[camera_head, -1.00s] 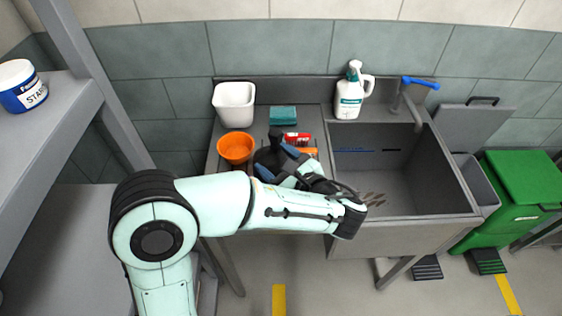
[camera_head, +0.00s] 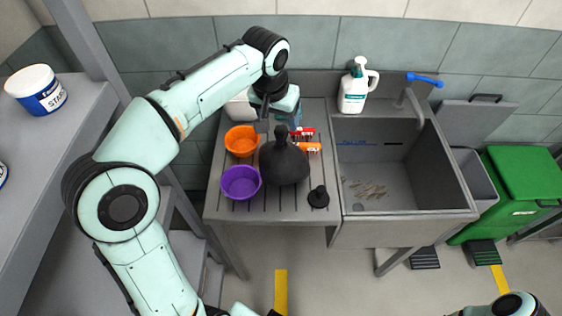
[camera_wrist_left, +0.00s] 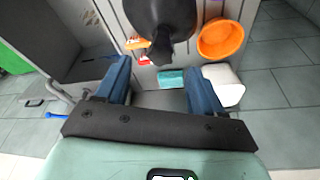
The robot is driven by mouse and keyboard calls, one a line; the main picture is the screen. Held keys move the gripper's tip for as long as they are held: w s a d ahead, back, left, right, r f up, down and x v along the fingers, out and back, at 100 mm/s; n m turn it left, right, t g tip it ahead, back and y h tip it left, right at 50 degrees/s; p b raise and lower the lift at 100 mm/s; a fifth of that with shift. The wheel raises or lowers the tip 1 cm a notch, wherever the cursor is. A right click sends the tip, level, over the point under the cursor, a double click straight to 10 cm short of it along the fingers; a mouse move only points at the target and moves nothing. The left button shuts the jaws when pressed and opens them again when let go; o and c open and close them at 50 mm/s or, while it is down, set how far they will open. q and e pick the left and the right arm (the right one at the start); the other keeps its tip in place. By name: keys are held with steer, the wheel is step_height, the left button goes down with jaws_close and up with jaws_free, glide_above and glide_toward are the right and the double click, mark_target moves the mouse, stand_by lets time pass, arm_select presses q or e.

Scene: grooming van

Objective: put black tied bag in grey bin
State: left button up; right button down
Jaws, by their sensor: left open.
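The black tied bag (camera_head: 284,165) stands upright on the ribbed drainboard left of the sink, its knot on top. In the left wrist view the bag (camera_wrist_left: 168,14) is at the top edge, its knot pointing down between the fingers. My left gripper (camera_head: 277,118) is open and empty, just behind the knot. In the left wrist view the gripper (camera_wrist_left: 158,75) shows two blue fingers apart, with the knot a little beyond them. The grey bin (camera_head: 474,176) stands right of the sink, its grey lid (camera_head: 474,126) raised. My right gripper is out of view.
An orange bowl (camera_head: 241,141) and a purple bowl (camera_head: 240,182) stand left of the bag. A black plug (camera_head: 318,197) lies in front right. A white bottle (camera_head: 353,88), blue-handled tap (camera_head: 424,80) and sink (camera_head: 400,185) are right. A green bin (camera_head: 520,185) adjoins the grey bin.

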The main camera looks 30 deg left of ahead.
mark_target(281, 128)
arm_select(q)
steer(key=x, duration=0.8)
steer(key=shift+f, duration=0.15)
jaws_close()
